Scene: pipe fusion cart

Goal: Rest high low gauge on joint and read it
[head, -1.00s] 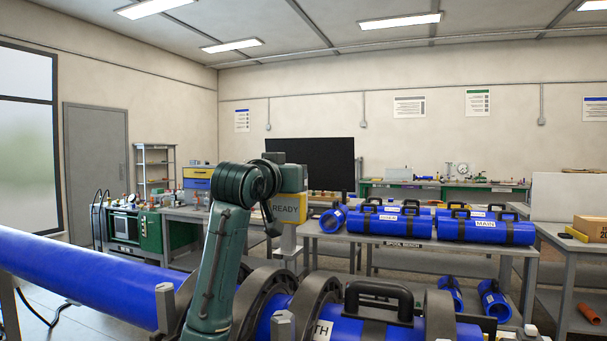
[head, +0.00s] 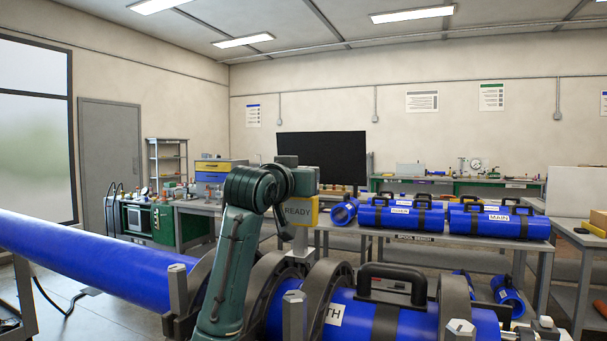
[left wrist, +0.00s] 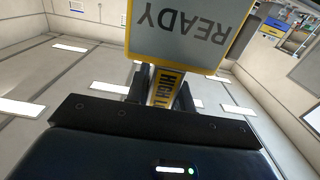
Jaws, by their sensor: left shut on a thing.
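The high low gauge is a yellow-edged block with a grey face reading READY (head: 298,212). My left gripper (left wrist: 163,88) is shut on its yellow neck, marked HIGH L. In the left wrist view the gauge face (left wrist: 180,30) appears upside down. In the head view my left arm rises in front of the clamped pipe and carries the gauge above the clamp rings. The blue pipe (head: 100,260) runs through several dark clamp rings (head: 322,285). My arm and the rings hide part of the pipe, and I cannot tell whether the gauge touches the joint. My right gripper is out of view.
A black handle (head: 392,275) stands up from the clamped pipe on the right. Behind is a grey bench (head: 440,247) with several blue spools, including MAIN (head: 490,228). A dark screen (head: 320,160) and green benches stand farther back.

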